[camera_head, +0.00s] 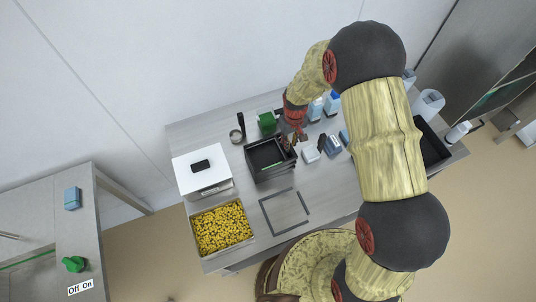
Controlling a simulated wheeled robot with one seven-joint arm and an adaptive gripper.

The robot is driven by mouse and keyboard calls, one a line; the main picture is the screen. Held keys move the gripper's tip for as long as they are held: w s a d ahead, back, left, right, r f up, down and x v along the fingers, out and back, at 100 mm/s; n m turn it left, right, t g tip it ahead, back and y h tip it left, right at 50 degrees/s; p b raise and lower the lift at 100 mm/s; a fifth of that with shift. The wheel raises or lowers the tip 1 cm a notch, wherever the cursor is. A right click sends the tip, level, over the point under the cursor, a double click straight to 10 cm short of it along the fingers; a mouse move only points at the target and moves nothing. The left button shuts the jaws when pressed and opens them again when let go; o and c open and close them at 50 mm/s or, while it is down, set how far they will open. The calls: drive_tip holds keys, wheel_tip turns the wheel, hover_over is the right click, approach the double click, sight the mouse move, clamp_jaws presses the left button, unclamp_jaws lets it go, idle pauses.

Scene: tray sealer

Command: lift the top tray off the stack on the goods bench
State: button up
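A stack of black trays (250,166) stands on the grey metal goods bench (325,188), left of the bench's middle. The top tray is open and looks empty inside. My gripper (290,143) reaches down at the right rim of the stack, with its fingers at or just over that rim. The fingers are small and dark against the black trays. I cannot tell whether they touch the rim, or whether they are open or shut. My forearm and wrist hide part of the bench's right side.
Left of the stack are a white box (201,181) and a bin of yellow pieces (222,228). A green object (267,122) stands behind the stack. A white tub (310,154) and bottles (332,103) stand to the right. A dark square outline (284,228) marks clear bench in front.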

drive_tip(key=shift+f, duration=0.7)
drive_tip(key=shift+c, duration=0.7)
clamp_jaws()
drive_tip(key=shift+r, duration=0.2)
